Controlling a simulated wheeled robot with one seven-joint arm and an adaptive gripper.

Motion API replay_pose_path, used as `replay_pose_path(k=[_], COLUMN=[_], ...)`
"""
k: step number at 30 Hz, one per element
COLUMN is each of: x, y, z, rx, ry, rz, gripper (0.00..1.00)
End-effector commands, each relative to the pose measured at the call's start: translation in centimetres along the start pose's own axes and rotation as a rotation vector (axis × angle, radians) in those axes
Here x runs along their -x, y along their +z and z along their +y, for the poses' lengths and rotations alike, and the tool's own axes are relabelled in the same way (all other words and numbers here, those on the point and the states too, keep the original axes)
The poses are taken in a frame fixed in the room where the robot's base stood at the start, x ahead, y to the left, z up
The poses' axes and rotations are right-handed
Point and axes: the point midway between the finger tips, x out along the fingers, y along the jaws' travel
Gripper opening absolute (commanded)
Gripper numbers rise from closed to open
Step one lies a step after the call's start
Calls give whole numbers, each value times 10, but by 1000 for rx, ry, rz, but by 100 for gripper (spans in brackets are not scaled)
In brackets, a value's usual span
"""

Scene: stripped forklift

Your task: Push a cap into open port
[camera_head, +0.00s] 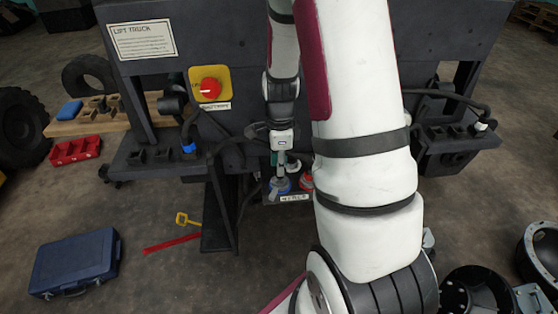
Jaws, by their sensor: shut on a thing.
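My gripper (279,176) points down at the lower middle of the dark truck frame. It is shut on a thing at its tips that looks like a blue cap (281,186). The cap is small in the picture, and I cannot tell whether it touches or sits in a port. A red round cap or port (306,182) is just right of it, partly hidden by my arm. A small white label (295,197) is on the ledge below them. No open port shows clearly.
A red switch on a yellow plate (210,84) is on the frame panel. Dark hoses (225,150) hang near my gripper at left. A blue case (75,262) and red bar (172,243) lie on the floor.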

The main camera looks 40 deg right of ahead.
Motion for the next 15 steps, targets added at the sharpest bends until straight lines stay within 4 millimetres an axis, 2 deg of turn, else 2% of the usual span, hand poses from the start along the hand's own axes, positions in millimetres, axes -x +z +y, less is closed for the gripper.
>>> replay_pose_path(k=[15], x=[-6], y=[0], z=[0], rx=[0], ry=[0], rz=[0], gripper=[3])
